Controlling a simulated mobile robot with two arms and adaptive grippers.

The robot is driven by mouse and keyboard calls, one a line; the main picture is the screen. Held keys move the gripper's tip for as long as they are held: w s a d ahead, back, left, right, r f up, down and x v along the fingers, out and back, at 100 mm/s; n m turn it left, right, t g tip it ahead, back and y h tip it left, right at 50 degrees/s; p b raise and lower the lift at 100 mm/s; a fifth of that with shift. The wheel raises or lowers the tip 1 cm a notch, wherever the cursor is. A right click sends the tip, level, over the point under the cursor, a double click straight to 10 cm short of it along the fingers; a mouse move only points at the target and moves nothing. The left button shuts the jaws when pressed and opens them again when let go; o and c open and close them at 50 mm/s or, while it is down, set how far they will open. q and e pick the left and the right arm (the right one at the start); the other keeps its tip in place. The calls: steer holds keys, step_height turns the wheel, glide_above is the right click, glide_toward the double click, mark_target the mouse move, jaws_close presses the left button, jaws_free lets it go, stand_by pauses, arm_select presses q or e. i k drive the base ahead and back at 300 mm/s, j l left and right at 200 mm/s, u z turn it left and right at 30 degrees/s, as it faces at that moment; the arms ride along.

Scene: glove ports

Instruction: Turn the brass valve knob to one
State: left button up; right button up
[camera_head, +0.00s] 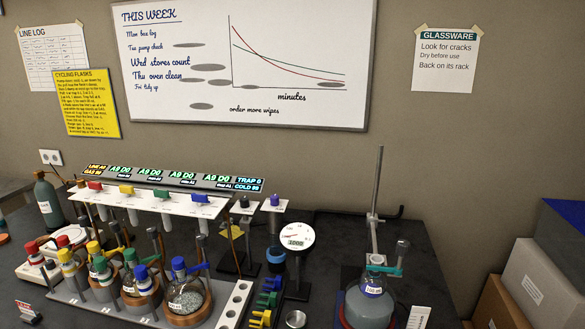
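I cannot pick out a brass valve knob for certain at this size. A white manifold rail (150,207) runs along the back of the bench with red (95,187), yellow (127,190), green (161,193) and blue (201,197) taps on it. Neither of my grippers is in view.
Flasks with coloured caps stand in a front rack (160,316). A lit display strip (170,178) is behind the manifold. A large flask (369,304) stands by a tall metal rod (376,190). Cardboard boxes (500,305) are at the right.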

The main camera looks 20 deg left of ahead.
mark_target(82, 184)
steer(key=u, duration=1.15)
